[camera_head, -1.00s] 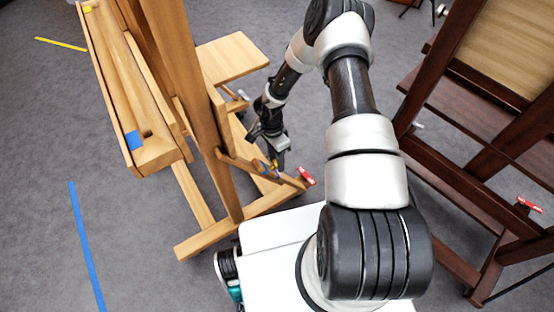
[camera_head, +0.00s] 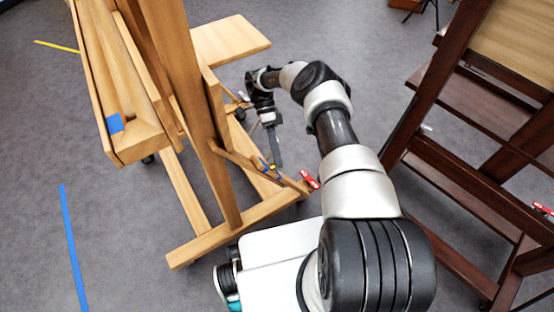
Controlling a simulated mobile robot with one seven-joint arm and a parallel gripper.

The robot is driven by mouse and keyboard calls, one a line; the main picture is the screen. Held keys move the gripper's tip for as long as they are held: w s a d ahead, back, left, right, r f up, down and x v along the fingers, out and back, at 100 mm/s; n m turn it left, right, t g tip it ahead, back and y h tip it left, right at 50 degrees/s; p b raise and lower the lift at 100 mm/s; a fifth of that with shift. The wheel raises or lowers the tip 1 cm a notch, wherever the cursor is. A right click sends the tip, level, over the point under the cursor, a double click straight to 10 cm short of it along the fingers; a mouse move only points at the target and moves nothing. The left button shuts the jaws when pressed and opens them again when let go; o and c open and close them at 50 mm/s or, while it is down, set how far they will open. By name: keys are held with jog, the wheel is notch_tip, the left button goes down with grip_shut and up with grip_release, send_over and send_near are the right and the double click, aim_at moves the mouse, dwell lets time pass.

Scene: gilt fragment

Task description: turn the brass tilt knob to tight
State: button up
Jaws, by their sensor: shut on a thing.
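My gripper (camera_head: 275,161) points down beside the light wooden easel's slanted brace (camera_head: 245,164), with its tips near the blue and yellow marks on that brace. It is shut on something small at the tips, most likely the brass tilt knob. The knob itself is too small and too covered by the fingers to make out, and its turn cannot be read. The light wooden easel (camera_head: 188,90) stands left of my arm. A red-handled clamp or lever (camera_head: 309,180) sits at the brace's lower right end.
A dark wooden easel (camera_head: 424,95) stands close on the right, with another red handle (camera_head: 542,209) at the edge. A light wooden shelf (camera_head: 230,40) juts out behind the gripper. Blue tape (camera_head: 71,250) and yellow tape (camera_head: 57,46) mark the grey floor, open at left.

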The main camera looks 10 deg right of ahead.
jog(key=shift+s+d+f+m+g, duration=0.1)
jog(key=shift+f+m+g, duration=0.05)
jog(key=shift+m+g, duration=0.2)
dwell(0.3)
jog(key=o, duration=1)
notch_tip(320, 180, up, 10)
jog(key=p, duration=0.3)
